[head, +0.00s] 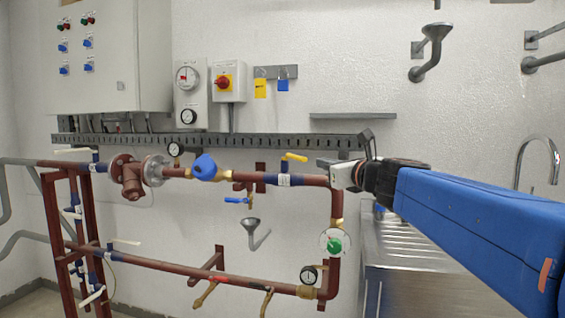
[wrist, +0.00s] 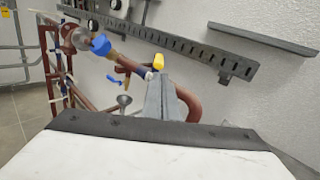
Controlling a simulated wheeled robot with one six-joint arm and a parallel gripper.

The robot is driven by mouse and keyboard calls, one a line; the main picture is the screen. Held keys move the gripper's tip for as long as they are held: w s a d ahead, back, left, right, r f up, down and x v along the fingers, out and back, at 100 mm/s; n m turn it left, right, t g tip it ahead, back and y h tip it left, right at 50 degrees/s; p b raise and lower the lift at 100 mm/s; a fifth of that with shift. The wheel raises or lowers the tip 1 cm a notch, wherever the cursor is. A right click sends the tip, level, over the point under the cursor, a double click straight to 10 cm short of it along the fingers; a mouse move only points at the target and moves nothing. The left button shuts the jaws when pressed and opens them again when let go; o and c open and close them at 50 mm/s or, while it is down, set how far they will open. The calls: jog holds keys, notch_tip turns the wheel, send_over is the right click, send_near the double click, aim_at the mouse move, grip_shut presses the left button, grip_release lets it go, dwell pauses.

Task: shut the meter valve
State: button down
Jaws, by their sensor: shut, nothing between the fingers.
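The red-brown pipework runs along the wall. A blue-capped brass meter (head: 204,168) sits in the upper pipe; it also shows in the wrist view (wrist: 100,45). To its right, a valve with a yellow lever (head: 294,157) sits on the same pipe. The lever shows just beyond my fingertips in the wrist view (wrist: 159,62). A small valve with a blue lever (head: 237,200) hangs below the pipe. Which one is the meter valve is not labelled. My gripper (head: 335,172) is shut and empty, right of the yellow lever. Contact with the lever cannot be told.
A slotted grey cable tray (head: 230,146) runs along the wall above the pipe. A steel sink counter (head: 400,247) stands below my arm. A grey funnel (head: 251,224) hangs below the pipe.

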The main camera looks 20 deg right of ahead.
aim_at(293, 158)
jog(key=w+d+n+y, duration=0.4)
jog(key=d+n, duration=0.5)
jog(key=n, duration=1)
jog(key=w+a, duration=0.6)
jog(key=w, duration=0.4)
jog(key=shift+f+g, duration=0.25)
jog(key=shift+g, duration=0.05)
jog(key=shift+a, duration=0.1)
